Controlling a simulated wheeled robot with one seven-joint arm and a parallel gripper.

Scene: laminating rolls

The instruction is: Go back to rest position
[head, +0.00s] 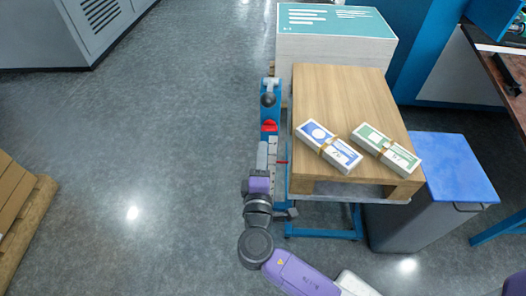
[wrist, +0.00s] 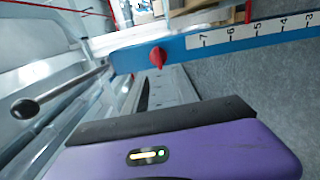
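My gripper (head: 262,158) is beside the left side of a wooden-topped stand, at the end of my purple and grey arm. In the wrist view, its purple body with a small lit indicator fills the bottom, and grey finger parts (wrist: 178,86) show beyond a dark bar. The finger gap is not clear, and I see nothing held. Just beyond is a blue bar with a number scale (wrist: 230,38) and a red pointer (wrist: 158,57). A lever with a black ball knob (wrist: 25,108) is at the left; the knob also shows in the head view (head: 268,100).
Two banded bundles, blue-printed (head: 318,140) and green-printed (head: 372,142), lie on the wooden top (head: 340,88). A printed stack (head: 335,50) stands behind. A blue-lidded bin (head: 455,165) is at the right. The floor at left is open, with a pallet (head: 35,220) at the edge.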

